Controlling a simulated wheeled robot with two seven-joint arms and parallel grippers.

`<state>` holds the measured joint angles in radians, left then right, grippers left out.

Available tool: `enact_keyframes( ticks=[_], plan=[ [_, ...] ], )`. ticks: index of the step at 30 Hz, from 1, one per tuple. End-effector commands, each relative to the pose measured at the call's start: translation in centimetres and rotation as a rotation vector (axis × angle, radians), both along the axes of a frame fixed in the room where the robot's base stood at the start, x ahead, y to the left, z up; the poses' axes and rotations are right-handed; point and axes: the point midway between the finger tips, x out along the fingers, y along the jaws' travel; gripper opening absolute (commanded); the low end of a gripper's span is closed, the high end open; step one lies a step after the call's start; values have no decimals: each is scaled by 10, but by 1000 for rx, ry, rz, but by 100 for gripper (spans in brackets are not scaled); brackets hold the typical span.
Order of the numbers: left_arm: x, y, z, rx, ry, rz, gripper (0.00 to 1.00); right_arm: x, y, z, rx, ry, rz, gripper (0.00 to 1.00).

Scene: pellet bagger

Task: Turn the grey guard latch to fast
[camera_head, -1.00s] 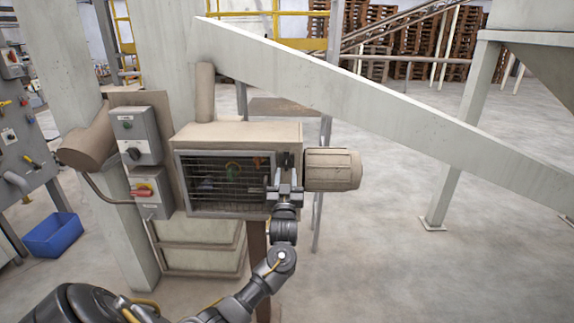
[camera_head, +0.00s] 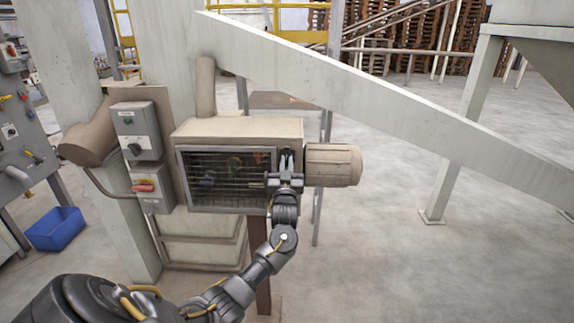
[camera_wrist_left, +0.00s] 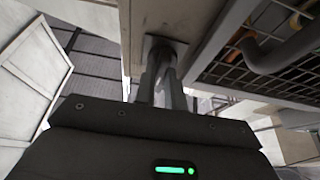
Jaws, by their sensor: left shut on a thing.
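The pellet machine's tan housing (camera_head: 245,130) has a wire mesh guard (camera_head: 225,180) in a grey frame on its front. My left gripper (camera_head: 286,158) is at the right edge of this guard. In the left wrist view, its fingers (camera_wrist_left: 166,72) are shut on the grey guard latch (camera_wrist_left: 156,44), a small grey piece on the housing face beside the guard frame. The fingers hide most of the latch, so I cannot tell its exact angle. My right gripper is not in view.
A tan motor (camera_head: 333,166) sticks out just right of my gripper. Two grey switch boxes stand left of the guard, the lower with a red knob (camera_head: 144,186). A long pale beam (camera_head: 390,105) slopes down behind. A blue bin (camera_head: 55,229) sits on the floor at left.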

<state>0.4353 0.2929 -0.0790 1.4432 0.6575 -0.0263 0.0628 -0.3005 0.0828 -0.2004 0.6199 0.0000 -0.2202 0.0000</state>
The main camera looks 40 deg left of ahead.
Motion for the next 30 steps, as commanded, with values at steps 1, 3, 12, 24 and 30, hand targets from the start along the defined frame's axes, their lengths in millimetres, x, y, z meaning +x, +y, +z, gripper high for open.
enact_keyframes(
  ticks=[1,3,12,24,30],
  plan=[
    [0,-1,-1,0,-1,-4,0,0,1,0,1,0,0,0],
    [1,-1,-1,-5,-4,-5,0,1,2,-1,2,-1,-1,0],
    [1,0,-5,-99,-75,-4,0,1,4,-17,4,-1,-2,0],
    [1,-1,-4,-382,-293,-4,0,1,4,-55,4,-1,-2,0],
    [2,-1,-4,-534,-406,-4,0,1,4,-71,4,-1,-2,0]
  ],
)
